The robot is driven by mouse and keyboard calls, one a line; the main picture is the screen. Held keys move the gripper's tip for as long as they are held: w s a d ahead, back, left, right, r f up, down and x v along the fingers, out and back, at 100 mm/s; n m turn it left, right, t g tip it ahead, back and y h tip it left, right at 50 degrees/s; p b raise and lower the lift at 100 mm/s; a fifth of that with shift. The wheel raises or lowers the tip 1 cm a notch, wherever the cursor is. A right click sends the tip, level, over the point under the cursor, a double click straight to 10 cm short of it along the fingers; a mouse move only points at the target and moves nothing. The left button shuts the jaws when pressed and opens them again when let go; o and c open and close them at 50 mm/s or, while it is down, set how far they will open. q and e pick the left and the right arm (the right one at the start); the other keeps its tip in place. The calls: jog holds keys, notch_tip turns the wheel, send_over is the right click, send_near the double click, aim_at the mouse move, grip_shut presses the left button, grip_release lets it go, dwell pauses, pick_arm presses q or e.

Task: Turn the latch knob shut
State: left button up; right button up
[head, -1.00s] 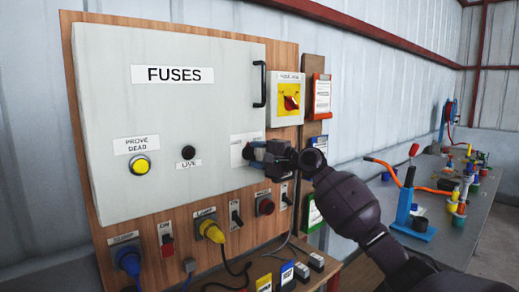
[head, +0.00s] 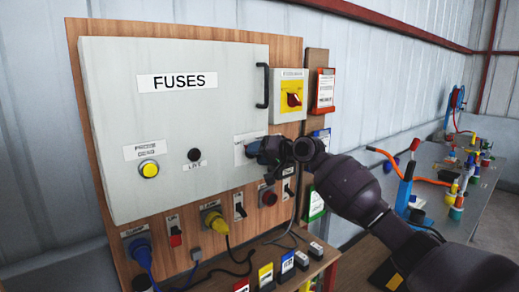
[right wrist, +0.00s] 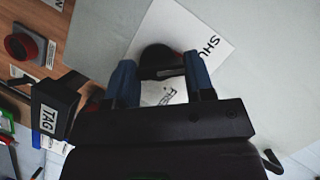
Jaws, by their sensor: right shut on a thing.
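The latch knob (right wrist: 160,62) is dark with some red and sits on the grey door of the fuse box (head: 120,100). A white label (right wrist: 208,38) beside it reads "SHU…" and "FREE" in part. My right gripper (right wrist: 161,75) has its two blue fingers on either side of the knob, shut on it. In the head view my right gripper (head: 258,147) is at the door's lower right and hides the knob and most of the label. The knob's exact angle is hard to tell. My left gripper is not in view.
A black door handle (head: 262,86) and a yellow isolator with a red switch (head: 291,96) are above. Plugs, switches and a red button (head: 268,196) line the board below. A bench with tools (head: 485,195) stands right.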

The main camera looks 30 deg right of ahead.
jog(key=shift+n, duration=0.3)
dwell(0.4)
jog(key=o, duration=0.9)
jog(key=b+v, duration=0.1)
jog(key=v, duration=0.9)
jog(key=shift+s+r, duration=0.2)
jog(key=shift+s, duration=0.2)
